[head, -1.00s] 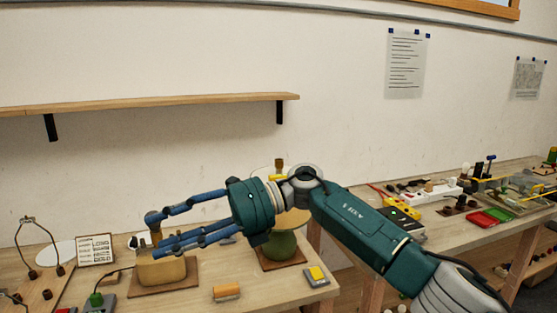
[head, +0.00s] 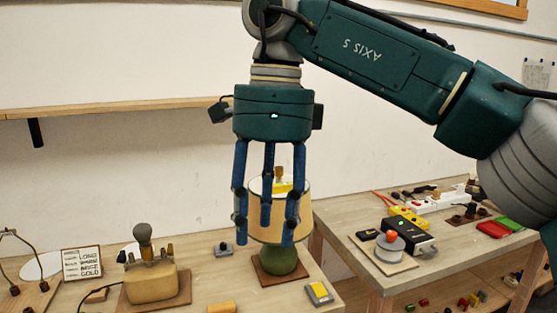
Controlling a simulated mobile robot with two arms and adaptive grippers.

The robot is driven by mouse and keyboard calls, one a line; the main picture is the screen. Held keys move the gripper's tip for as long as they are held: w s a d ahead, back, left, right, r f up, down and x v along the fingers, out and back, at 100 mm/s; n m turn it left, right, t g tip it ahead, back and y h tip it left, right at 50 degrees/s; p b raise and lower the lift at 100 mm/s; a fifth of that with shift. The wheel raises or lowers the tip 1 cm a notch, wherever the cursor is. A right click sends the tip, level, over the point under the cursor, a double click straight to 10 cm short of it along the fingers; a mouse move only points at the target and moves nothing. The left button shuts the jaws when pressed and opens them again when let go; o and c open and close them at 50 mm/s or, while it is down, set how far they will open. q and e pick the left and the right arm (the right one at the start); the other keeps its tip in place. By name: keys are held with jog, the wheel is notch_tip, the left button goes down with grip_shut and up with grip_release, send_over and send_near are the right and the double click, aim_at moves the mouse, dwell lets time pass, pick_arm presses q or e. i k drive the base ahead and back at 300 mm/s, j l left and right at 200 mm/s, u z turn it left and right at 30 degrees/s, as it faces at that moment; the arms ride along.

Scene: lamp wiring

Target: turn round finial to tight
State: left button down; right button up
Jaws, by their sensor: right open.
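A lamp with a round green base (head: 279,261) stands on a brown mat on the left bench. Its cream shade (head: 306,205) is partly hidden behind my fingers. A small brown knob (head: 279,173), which looks like the finial, sits at the lamp's top above a yellow piece (head: 284,187); its exact shape is hard to tell. My right gripper (head: 267,225) points down with its blue fingers spread and empty. The fingers overlap the shade in the picture; I cannot tell whether they touch it. My left gripper is not in view.
A tan block-shaped base (head: 150,287) with a grey-topped upright part stands to the left. A lettered card (head: 82,263) is behind it. A yellow-and-grey block (head: 319,293) lies near the lamp. The right bench (head: 345,228) holds a spool, power strips and small parts.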

aim_at(278, 169)
jog(key=i, duration=1.7)
